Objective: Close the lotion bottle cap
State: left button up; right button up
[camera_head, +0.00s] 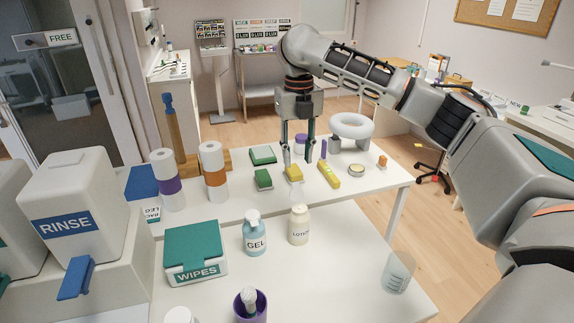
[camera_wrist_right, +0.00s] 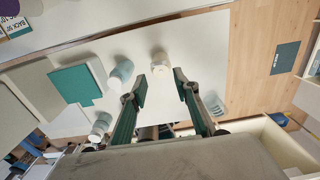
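My right gripper (camera_head: 298,160) is open and empty, pointing down over the back of the table, beyond the lotion bottle. In the right wrist view, the lotion bottle (camera_wrist_right: 160,66) appears past the open fingertips (camera_wrist_right: 160,84), apart from them. My left gripper is not in view.
The wipes box (camera_head: 195,252) stands left of the gel bottle. A purple cup (camera_head: 250,307) is in front, and a clear beaker (camera_head: 397,272) stands at right. Yellow and green blocks (camera_head: 328,175) lie behind. The table between lotion bottle and beaker is clear.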

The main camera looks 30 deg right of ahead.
aim_at(296, 183)
jog(key=shift+a+f, duration=0.15)
jog(key=shift+a, duration=0.05)
jog(key=shift+f, duration=3.6)
grip_shut()
